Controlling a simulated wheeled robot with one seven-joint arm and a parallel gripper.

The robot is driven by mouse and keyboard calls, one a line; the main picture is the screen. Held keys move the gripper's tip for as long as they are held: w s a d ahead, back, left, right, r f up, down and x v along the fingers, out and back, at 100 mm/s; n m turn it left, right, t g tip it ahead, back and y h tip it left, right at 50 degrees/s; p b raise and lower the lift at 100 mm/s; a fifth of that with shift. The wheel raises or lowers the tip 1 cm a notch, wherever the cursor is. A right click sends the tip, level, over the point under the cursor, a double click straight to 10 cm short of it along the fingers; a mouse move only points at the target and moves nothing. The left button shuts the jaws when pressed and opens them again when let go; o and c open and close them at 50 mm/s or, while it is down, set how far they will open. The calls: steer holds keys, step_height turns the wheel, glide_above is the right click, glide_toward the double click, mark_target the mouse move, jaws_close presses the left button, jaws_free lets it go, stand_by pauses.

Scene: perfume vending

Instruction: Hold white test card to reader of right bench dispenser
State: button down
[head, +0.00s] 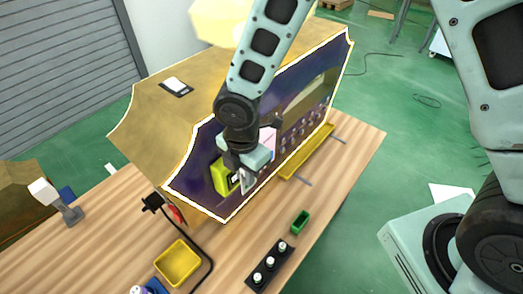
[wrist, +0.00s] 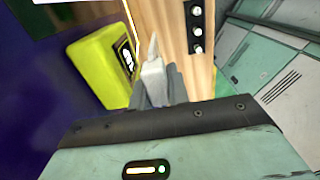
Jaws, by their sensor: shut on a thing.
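The large bench dispenser (head: 170,115) has a tan body and a dark purple front with a pale border. A yellow-green reader (head: 219,178) sits low at the left of that front. It also shows in the wrist view (wrist: 98,66), with a dark label on its side. My gripper (head: 246,172) is right beside the reader, pointing down. It is shut on a pale, narrow piece (wrist: 152,72), which looks like the white test card seen nearly edge-on. That piece stands just right of the reader in the wrist view; I cannot tell whether they touch.
A yellow tray (head: 178,262), a black strip with several white-topped vials (head: 268,264) and a small green box (head: 300,221) lie on the wooden bench (head: 105,220). A black stand (head: 153,203) is left of the reader. A long yellow tray (head: 306,153) runs under the dispenser front.

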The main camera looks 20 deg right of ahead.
steer(key=s+d+b, duration=0.1)
steer(key=s+d, duration=0.3)
steer(key=s, duration=0.2)
steer(key=shift+s+d+b, duration=0.25)
steer(key=shift+s+b, duration=0.05)
steer(key=shift+b, duration=0.05)
stand_by(0.5)
